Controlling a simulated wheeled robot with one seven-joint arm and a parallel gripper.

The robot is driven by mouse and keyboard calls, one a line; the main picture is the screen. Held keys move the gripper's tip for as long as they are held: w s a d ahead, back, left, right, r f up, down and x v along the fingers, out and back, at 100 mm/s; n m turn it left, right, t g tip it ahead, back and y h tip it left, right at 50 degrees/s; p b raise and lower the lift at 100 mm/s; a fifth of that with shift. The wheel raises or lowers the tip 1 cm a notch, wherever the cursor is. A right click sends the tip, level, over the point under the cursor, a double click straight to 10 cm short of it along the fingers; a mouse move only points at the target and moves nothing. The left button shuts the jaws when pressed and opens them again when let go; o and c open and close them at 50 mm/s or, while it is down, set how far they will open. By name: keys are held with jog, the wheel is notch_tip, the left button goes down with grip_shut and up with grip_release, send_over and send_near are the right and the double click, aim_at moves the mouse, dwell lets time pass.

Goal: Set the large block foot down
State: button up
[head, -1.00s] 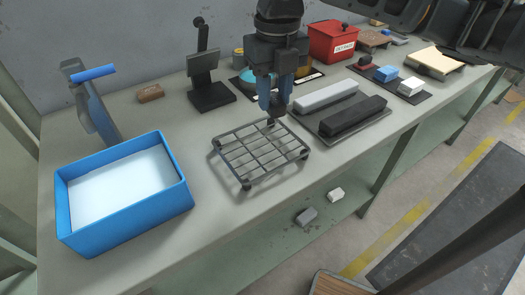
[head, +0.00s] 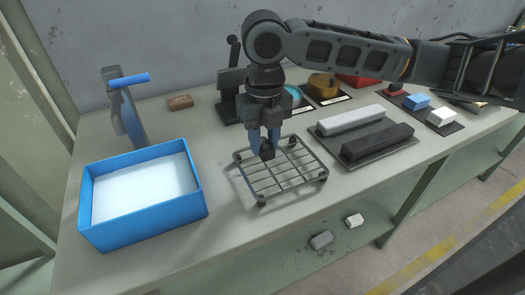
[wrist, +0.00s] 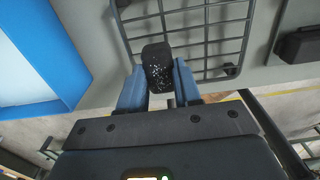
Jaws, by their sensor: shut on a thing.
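My gripper (head: 266,146) is shut on a small dark block foot (head: 267,153), held between its blue fingers over the wire rack (head: 262,186). In the wrist view the foot (wrist: 157,68) shows a black face with pale speckles, with blue fingers on either side. The grey wire rack lies on the bench with small dark feet or knobs at its corners. In the wrist view the rack (wrist: 205,28) lies beyond the foot. I cannot tell whether the foot touches the rack's bars.
A blue bin (head: 150,222) with a white inside stands left of the rack. A tray with a light grey bar (head: 351,119) and a black bar (head: 377,146) lies to the right. Small blocks lie on a dark mat (head: 447,128) farther right. Bare bench lies in front of the rack.

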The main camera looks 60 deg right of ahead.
aim_at(262, 155)
jog(key=shift+w+a+f, duration=0.1)
jog(key=shift+w+f, duration=0.1)
jog(key=shift+f, duration=1.95)
jog(key=shift+f, duration=0.1)
jog(key=shift+f, duration=0.15)
jog(key=o, duration=1)
